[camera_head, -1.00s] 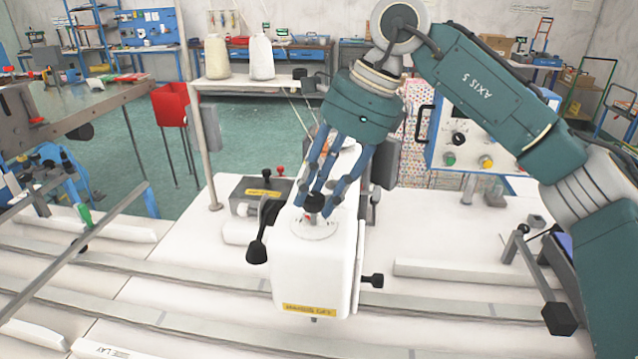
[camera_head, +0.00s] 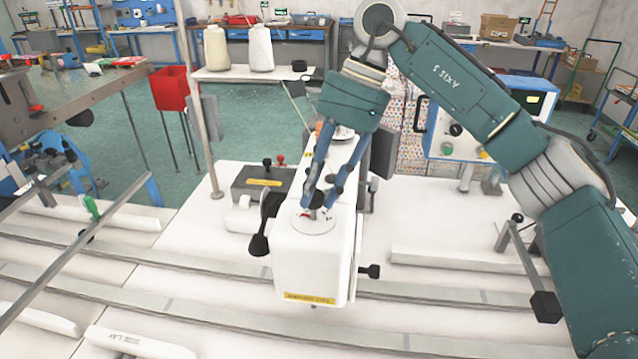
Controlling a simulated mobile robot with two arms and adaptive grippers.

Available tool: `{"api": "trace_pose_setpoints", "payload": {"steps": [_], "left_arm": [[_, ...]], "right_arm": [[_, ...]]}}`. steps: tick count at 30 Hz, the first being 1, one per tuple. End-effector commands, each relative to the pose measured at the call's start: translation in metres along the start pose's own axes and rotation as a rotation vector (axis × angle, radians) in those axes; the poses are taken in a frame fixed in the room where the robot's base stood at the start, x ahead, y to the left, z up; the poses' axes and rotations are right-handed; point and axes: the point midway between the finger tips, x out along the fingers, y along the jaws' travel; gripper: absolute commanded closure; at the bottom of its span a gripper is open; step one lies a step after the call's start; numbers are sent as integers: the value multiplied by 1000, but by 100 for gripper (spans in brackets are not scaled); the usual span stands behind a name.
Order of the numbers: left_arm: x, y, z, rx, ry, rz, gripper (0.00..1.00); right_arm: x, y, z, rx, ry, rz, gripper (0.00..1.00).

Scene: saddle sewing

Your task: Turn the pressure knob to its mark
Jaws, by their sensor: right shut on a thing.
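The white sewing machine head (camera_head: 312,265) stands on the pale table in the middle of the view. The pressure knob (camera_head: 314,211) sits on its top, on a round pale dial plate (camera_head: 313,227). A bit of red shows at the knob, but most of it is hidden by my fingers, and I cannot read its mark. My right gripper (camera_head: 320,203) comes down from above with its blue fingers shut around the knob. My left gripper is not in view.
A black-handled lever (camera_head: 259,244) is on the machine's left side and a small black knob (camera_head: 369,271) on its right. A grey box (camera_head: 262,183) stands behind left, a control box (camera_head: 465,140) behind right. A crank (camera_head: 543,305) is at the right.

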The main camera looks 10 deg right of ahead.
Motion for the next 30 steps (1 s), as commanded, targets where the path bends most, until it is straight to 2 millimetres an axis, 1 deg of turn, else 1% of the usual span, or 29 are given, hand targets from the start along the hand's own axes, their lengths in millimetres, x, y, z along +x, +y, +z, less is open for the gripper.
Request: {"api": "trace_pose_setpoints", "payload": {"steps": [1, 10, 11, 12, 13, 20, 23, 26, 29, 30], "left_arm": [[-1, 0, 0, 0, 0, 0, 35], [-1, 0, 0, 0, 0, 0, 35], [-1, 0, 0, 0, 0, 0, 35], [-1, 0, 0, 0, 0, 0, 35], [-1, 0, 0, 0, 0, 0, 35], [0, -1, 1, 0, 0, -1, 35], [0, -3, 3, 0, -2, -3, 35], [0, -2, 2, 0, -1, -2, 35], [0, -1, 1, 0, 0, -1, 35], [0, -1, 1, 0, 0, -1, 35]], "right_arm": [[-6, -3, 4, -4, -9, -17, 96], [-6, -3, 4, -4, -9, -16, 96], [-6, -3, 4, -4, -9, -16, 64], [-5, -3, 4, -4, -9, -15, 56], [-5, -2, 4, -4, -8, -14, 52], [-2, -1, 2, -3, -5, -7, 52], [-4, -1, 2, -2, -4, -6, 52], [-13, -2, 2, -2, -5, -7, 52], [-31, -2, 3, -2, -5, -9, 52], [-40, -2, 3, -3, -5, -9, 52]]}}
